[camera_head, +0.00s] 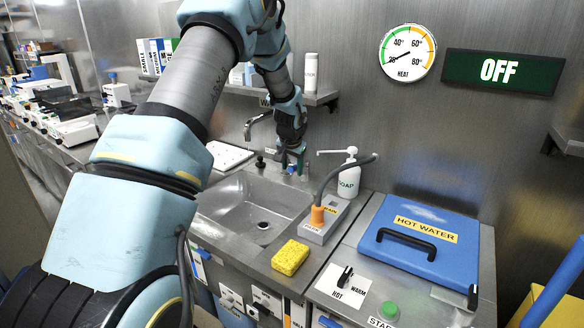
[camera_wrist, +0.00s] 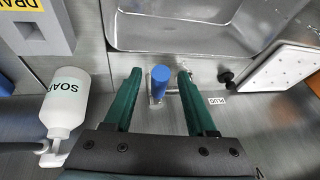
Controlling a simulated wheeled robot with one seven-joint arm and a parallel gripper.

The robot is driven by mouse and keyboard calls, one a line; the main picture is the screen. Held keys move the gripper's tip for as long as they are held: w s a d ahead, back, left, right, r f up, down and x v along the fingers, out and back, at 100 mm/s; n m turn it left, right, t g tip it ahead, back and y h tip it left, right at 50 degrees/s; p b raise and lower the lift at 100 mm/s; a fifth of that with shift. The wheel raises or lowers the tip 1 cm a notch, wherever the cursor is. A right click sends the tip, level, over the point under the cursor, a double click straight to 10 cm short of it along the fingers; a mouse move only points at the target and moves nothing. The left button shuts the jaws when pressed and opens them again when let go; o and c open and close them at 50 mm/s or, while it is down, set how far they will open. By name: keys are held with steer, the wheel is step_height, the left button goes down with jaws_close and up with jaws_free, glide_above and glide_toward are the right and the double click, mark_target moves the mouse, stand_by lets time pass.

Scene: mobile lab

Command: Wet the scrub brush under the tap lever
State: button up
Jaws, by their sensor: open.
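The blue tap lever (camera_wrist: 160,85) stands between the two green fingers of my gripper (camera_wrist: 160,74) in the wrist view. The fingers are apart, with a gap on each side of the lever. In the head view my gripper (camera_head: 292,153) points down behind the sink (camera_head: 225,190), and the lever is mostly hidden there. The curved metal tap spout (camera_head: 257,121) shows left of my gripper. The sink basin looks empty, with its drain in the middle. I cannot make out a scrub brush in either view.
A white soap bottle (camera_head: 349,176) and a grey drain block (camera_head: 322,220) with an orange fitting and hose stand right of the sink. A yellow sponge (camera_head: 290,257) lies at the front edge. A white perforated board (camera_head: 228,156) is at left. A blue hot-water lid (camera_head: 425,250) is at right.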

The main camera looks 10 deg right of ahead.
steer(key=b+v, duration=0.3)
steer(key=v, duration=0.7)
steer(key=shift+s+r, duration=0.15)
steer(key=shift+r, duration=0.2)
steer(key=shift+a, duration=0.1)
